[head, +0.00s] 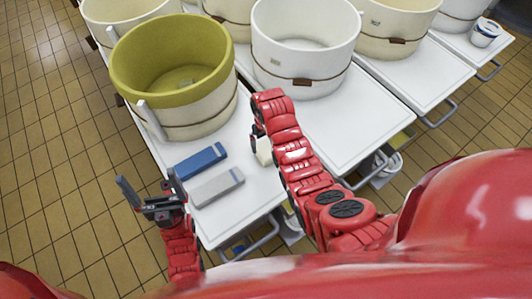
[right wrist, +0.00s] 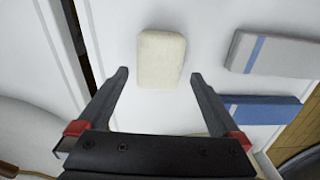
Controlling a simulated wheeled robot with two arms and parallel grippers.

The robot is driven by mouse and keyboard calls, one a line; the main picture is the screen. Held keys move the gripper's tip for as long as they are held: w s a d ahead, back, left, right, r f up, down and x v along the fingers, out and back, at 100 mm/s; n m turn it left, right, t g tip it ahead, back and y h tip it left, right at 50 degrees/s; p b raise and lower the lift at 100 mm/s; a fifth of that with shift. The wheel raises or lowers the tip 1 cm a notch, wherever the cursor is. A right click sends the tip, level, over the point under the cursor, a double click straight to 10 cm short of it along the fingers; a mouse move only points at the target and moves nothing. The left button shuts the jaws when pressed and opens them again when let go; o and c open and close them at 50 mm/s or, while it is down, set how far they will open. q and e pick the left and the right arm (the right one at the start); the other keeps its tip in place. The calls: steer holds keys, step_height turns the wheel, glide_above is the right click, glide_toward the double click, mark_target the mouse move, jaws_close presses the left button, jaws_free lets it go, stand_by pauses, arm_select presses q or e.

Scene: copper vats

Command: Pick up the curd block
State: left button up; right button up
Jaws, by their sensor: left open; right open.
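The curd block (right wrist: 161,60) is a pale cream rounded block lying on the white table top. In the head view the curd block (head: 264,153) is mostly hidden behind my right arm. My right gripper (right wrist: 160,75) is open and empty, with its two fingertips just short of the block's near end, one to each side. In the head view my right gripper (head: 257,130) is partly hidden by its own wrist. My left gripper (head: 147,188) is open and empty off the table's left edge, away from the block.
A blue block (head: 201,162) and a grey block (head: 217,187) with a blue stripe lie left of the curd block. An olive-rimmed vat (head: 190,118) and a white vat (head: 305,67) stand behind. The tiled floor at left is clear.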

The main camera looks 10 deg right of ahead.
mark_target(266, 149)
step_height(266, 149, down, 4)
steer(key=shift+s+d+r+p, duration=0.1)
steer(key=shift+s+r+p, duration=0.1)
steer(key=shift+p, duration=0.35)
steer(key=shift+w+f, duration=0.1)
steer(key=shift+f, duration=0.8)
steer(key=c, duration=1.5)
steer(key=shift+c, duration=0.2)
